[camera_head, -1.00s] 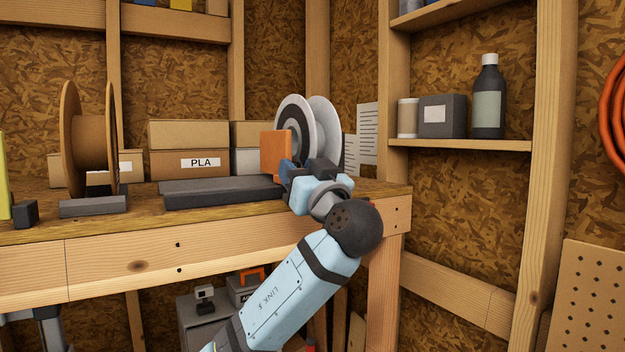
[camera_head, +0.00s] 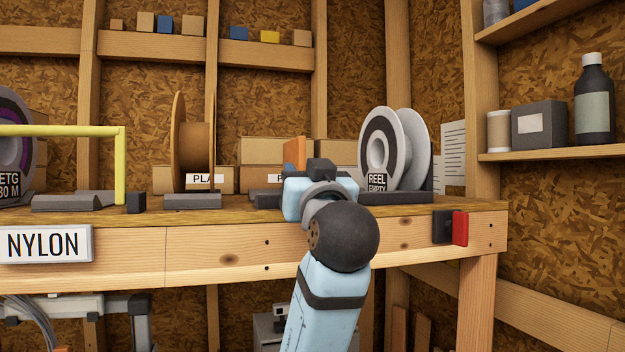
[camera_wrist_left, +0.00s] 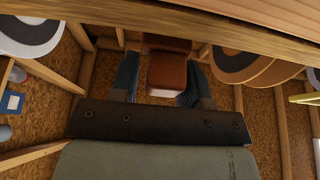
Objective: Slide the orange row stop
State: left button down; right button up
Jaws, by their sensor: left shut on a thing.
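The orange row stop (camera_head: 294,152) stands upright at the bench's back half, left of the empty reel (camera_head: 382,148) and right of the brown spool (camera_head: 196,145). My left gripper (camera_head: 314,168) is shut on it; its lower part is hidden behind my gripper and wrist. In the left wrist view, the stop shows as a reddish-brown block (camera_wrist_left: 167,76) between the two fingers of my left gripper (camera_wrist_left: 160,88). My right gripper is not in view.
The bench (camera_head: 250,240) carries dark cradles and a small dark block (camera_head: 136,202). A yellow bar frame (camera_head: 122,160) stands at the left. Boxes labelled PLA (camera_head: 205,180) sit behind. A red-and-black block (camera_head: 460,228) is on the bench front at right.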

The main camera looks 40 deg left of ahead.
pick_arm(q)
jog(key=c, duration=0.8)
grip_release()
jog(key=shift+c, duration=0.2)
jog(key=shift+s+d+f, duration=0.2)
jog(key=shift+d+f, duration=0.05)
jog(key=shift+d, duration=0.15)
jog(key=b+v, duration=0.3)
jog(key=v, duration=1)
jog(key=shift+b, duration=0.3)
jog(key=shift+r, duration=0.1)
